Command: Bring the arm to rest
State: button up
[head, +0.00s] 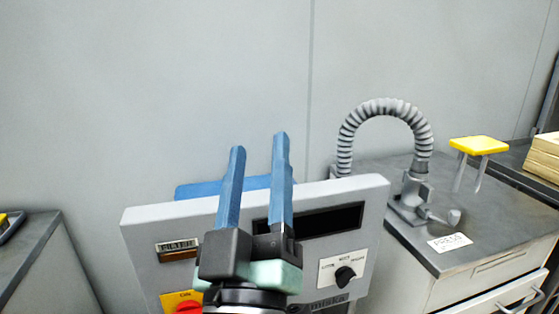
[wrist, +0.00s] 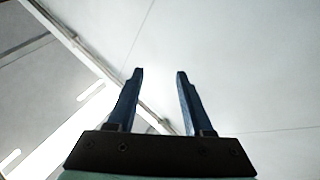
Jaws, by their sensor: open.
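My gripper (head: 258,150) is raised in front of a grey machine panel in the head view, its two blue fingers pointing up. The fingers are apart with nothing between them. In the wrist view my gripper (wrist: 158,75) is also open and empty, with only pale wall or ceiling surfaces and bright light strips beyond the fingertips. My gripper hides part of the panel.
To the right, a grey ribbed hose (head: 385,106) arches above a dark counter (head: 490,212) with a PRESS label (head: 450,242). A yellow-topped stand (head: 479,145) is farther right. Another dark counter (head: 30,240) is at the left. The wall behind is bare.

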jog(key=s+r+m+t+p, duration=0.1)
jog(key=r+p, duration=0.3)
jog(key=r, duration=0.5)
jog(key=s+d+r+m+t+p, duration=0.1)
jog(key=r+p, duration=0.4)
jog(key=r, duration=0.5)
jog(key=s+d+r+m+t+p, duration=0.1)
jog(key=s+r+p, duration=0.3)
jog(key=r, duration=0.5)
jog(key=shift+s+r+m+y, duration=0.25)
jog(key=shift+s+m+y, duration=0.25)
jog(key=shift+m, duration=0.4)
jog(key=shift+d, duration=0.1)
